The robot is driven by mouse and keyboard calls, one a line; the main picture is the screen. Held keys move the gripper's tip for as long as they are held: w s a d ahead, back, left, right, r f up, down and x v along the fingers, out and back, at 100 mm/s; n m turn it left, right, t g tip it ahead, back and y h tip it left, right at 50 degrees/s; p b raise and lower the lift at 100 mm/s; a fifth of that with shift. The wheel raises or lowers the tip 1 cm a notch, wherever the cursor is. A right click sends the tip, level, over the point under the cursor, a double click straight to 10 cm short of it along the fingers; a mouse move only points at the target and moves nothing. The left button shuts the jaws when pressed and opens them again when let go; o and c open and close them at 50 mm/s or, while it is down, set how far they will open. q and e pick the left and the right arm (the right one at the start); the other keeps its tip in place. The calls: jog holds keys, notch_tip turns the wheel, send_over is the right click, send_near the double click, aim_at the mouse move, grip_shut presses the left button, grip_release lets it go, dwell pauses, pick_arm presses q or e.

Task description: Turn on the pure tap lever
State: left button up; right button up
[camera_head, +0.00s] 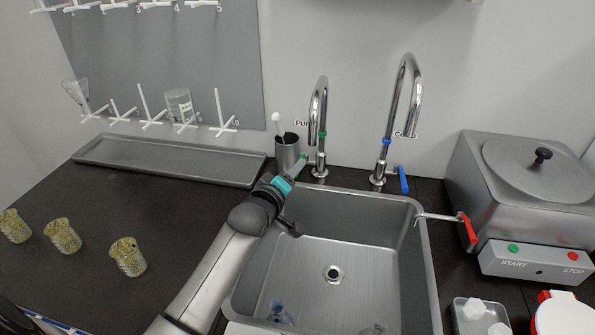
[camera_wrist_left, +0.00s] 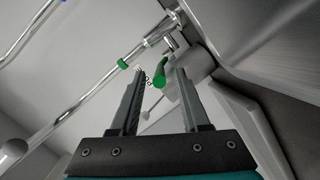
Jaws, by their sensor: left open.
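The pure tap (camera_head: 320,115) is a chrome gooseneck with a green ring, behind the sink's left back corner; it also shows in the left wrist view (camera_wrist_left: 98,84). Its green-ended lever (camera_wrist_left: 160,78) appears in the left wrist view between the two fingertips of my open left gripper (camera_wrist_left: 160,72). In the head view my left gripper (camera_head: 295,168) reaches up to the tap's base from the front left and partly covers the lever. Whether the fingers touch the lever I cannot tell. My right gripper is not in view.
A grey cup with a white-topped tool (camera_head: 286,152) stands just left of the tap. A second tap with a blue lever (camera_head: 404,180) stands to the right. The steel sink (camera_head: 400,208) lies in front. A lidded steel distiller (camera_head: 490,205) is at right; several filled beakers (camera_head: 128,257) are at left.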

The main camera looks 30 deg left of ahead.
pick_arm(q)
jog(key=shift+b+x, duration=0.3)
jog(key=shift+x, duration=1.15)
jog(key=shift+c, duration=0.3)
grip_shut()
